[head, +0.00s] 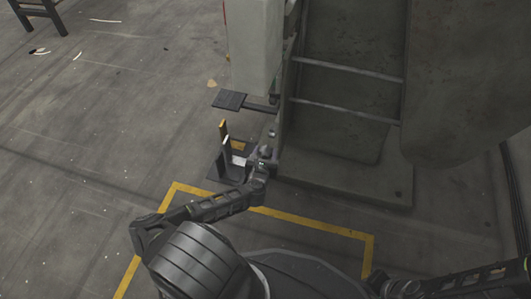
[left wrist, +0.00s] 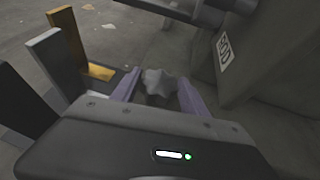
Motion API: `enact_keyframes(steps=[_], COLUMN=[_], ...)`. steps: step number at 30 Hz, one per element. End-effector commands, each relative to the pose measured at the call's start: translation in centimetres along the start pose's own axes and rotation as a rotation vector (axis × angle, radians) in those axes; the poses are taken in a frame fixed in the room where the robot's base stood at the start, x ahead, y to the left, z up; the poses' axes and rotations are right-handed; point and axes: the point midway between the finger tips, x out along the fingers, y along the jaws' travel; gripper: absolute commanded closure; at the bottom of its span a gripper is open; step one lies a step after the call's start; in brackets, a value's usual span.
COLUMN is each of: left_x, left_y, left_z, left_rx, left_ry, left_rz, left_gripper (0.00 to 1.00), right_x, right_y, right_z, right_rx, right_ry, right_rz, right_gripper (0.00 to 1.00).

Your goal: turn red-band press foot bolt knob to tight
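A grey, lobed knob (left wrist: 158,82) sits low beside the press, between the two purple-grey fingers of my left gripper (left wrist: 158,90) in the left wrist view. The fingers stand on either side of it, very close; I cannot tell whether they press on it. In the head view my left gripper (head: 264,158) is at the left front foot of the press (head: 340,165), and it largely hides the knob. A thin red strip (head: 224,12) shows at the top left edge of the press. My right gripper is out of view; only part of the right arm shows.
Upright dark and yellow plates (head: 224,135) stand just left of the gripper. A dark pedal (head: 229,100) juts out behind them. A lettered label (left wrist: 225,46) is on the press side. Yellow floor lines (head: 310,226) run in front; the floor at left is open.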

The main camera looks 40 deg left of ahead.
Motion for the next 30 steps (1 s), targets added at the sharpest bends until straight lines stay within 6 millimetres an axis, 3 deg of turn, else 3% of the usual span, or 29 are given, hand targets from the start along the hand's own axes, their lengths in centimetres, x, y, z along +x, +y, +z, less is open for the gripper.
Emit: enact_keyframes(steps=[16,30], left_x=[-0.01,0.05], left_y=[0.03,0.26], left_z=[0.0,-0.03], left_rx=[0.0,0.031], left_ry=[0.0,-0.001], left_rz=[0.001,-0.067], left_gripper=[0.94,0.95], right_x=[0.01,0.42], right_y=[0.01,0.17], right_z=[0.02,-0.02], right_rx=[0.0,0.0], right_ry=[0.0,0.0], right_rz=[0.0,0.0], right_gripper=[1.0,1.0])
